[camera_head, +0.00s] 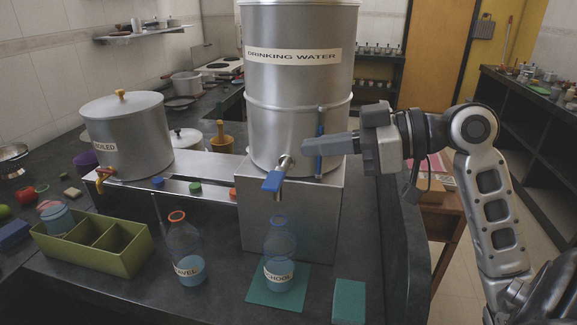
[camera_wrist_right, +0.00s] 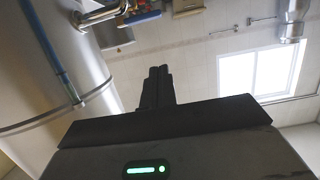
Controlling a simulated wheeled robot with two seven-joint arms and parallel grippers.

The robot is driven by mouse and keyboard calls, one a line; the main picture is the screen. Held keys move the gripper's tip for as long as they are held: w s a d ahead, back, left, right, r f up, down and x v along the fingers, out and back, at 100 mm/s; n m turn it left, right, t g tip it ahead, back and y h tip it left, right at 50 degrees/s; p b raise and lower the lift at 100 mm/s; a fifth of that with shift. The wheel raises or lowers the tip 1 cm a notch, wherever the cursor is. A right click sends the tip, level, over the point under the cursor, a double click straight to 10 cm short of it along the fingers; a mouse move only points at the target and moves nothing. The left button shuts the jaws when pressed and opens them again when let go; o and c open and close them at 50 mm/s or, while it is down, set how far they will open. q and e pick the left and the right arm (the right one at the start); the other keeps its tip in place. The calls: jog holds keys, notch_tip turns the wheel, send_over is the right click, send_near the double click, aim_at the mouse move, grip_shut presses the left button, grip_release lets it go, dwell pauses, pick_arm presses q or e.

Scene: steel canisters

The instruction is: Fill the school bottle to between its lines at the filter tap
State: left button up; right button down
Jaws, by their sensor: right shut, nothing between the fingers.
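The school bottle (camera_head: 280,272), clear with a blue neck ring and a partly covered label, stands upright on a green mat (camera_head: 259,295). Blue liquid shows in its lower part; I cannot make out its lines. The filter tap (camera_head: 272,181), with a blue lever, sticks out above the bottle from the steel "DRINKING WATER" canister (camera_head: 290,85). I cannot tell whether water is running. My right gripper (camera_head: 306,147) is shut and empty, pointing left just above and right of the tap. Its closed fingers also show in the right wrist view (camera_wrist_right: 158,76). My left gripper is not in view.
A second bottle (camera_head: 185,262) with an orange ring stands to the left. A green divided box (camera_head: 120,262) and a "BOILED" pot (camera_head: 130,140) with its own tap are farther left. A blue sight tube (camera_head: 319,158) runs up the canister beside my fingers. A teal block (camera_head: 349,300) lies front right.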

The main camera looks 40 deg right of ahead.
aim_at(275, 180)
jog(key=w+a+f+p, duration=0.1)
jog(key=w+a+f, duration=0.2)
jog(key=f, duration=0.2)
jog(key=shift+w, duration=0.4)
jog(key=shift+a+f, duration=0.1)
jog(key=shift+f, duration=0.05)
